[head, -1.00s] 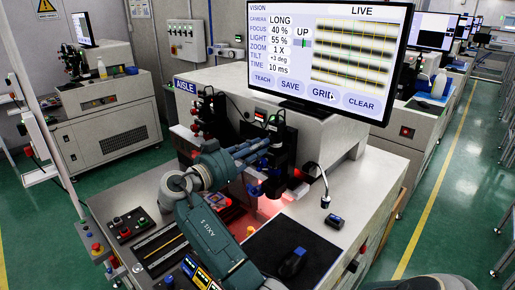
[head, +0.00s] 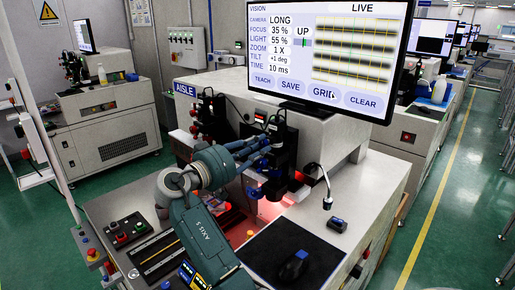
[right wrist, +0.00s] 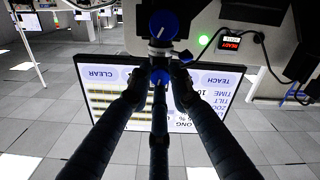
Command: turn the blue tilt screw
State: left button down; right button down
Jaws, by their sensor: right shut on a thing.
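My right gripper (head: 264,151) reaches in from the front to the dark camera unit (head: 284,150) under the monitor. In the right wrist view its fingers (right wrist: 158,82) are closed around a small blue knob (right wrist: 158,77), which I take as the blue tilt screw; the fingers partly cover it. A larger blue knob (right wrist: 164,25) sits just above, apart from the fingers. In the head view another blue part (head: 256,192) shows below the gripper. The monitor (head: 302,60) shows tilt at about +1 deg, focus 35 % and slightly sloping dark bands under a grid. My left gripper is not in view.
A bent lamp or cable neck (head: 327,185) stands right of the camera unit. A button box (head: 122,230) sits at the left of the bench. The monitor overhangs the work area closely.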

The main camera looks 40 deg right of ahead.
jog(key=shift+f+n, duration=0.1)
jog(key=shift+n, duration=1.1)
jog(key=c, duration=1.6)
grip_release()
jog(key=shift+o, duration=0.2)
jog(key=s+a, duration=0.1)
jog(key=a, duration=1.1)
